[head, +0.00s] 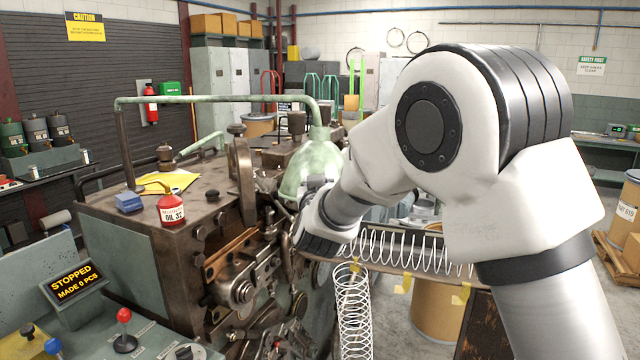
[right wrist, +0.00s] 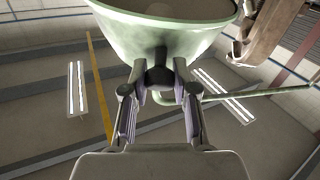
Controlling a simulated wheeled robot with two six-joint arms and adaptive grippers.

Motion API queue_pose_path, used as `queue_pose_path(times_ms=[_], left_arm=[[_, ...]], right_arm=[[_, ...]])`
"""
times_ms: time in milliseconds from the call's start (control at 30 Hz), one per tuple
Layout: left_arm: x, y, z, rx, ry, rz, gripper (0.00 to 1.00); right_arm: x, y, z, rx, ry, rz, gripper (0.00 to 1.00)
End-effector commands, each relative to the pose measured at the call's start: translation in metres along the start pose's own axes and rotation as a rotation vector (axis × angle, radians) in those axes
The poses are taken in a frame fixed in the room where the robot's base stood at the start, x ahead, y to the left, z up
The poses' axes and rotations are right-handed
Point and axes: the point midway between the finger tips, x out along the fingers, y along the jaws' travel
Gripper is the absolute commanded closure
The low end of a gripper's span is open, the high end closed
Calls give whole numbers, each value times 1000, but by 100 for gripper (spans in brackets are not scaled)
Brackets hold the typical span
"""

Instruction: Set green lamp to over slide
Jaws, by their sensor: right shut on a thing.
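The green lamp has a pale green bell shade (head: 308,165) on a long green arm (head: 215,98) that reaches over the machine. In the right wrist view the shade (right wrist: 165,35) fills the top. My right gripper (right wrist: 160,95) is shut on a dark knob (right wrist: 160,78) at the shade. In the head view my right arm comes in from the right and hides part of the shade and gripper. The slide (head: 392,268) runs to the right of the shade, with a white coil spring (head: 415,250) along it. My left gripper is not in view.
The coiler machine (head: 140,235) fills the left and centre. A red oil can (head: 171,208), a blue box (head: 129,202) and a yellow cloth (head: 165,182) lie on top. A display (head: 73,283) reads "STOPPED, MADE 0 PCS". A drum (head: 436,310) stands below the slide.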

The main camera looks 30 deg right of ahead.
Motion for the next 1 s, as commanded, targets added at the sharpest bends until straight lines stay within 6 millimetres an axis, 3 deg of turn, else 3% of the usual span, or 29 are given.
queue_pose_path(times_ms=[100,133,200,567,667,1000], left_arm=[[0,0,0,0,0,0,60],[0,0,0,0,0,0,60],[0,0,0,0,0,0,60],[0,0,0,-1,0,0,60],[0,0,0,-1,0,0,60],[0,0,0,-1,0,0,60]], right_arm=[[0,0,4,0,-7,0,100],[0,0,4,0,-8,0,62],[0,0,4,0,-8,0,47],[-5,0,2,-1,-6,-1,47],[-21,0,2,-3,-5,-1,47],[-103,-2,2,-7,-4,-1,47]])
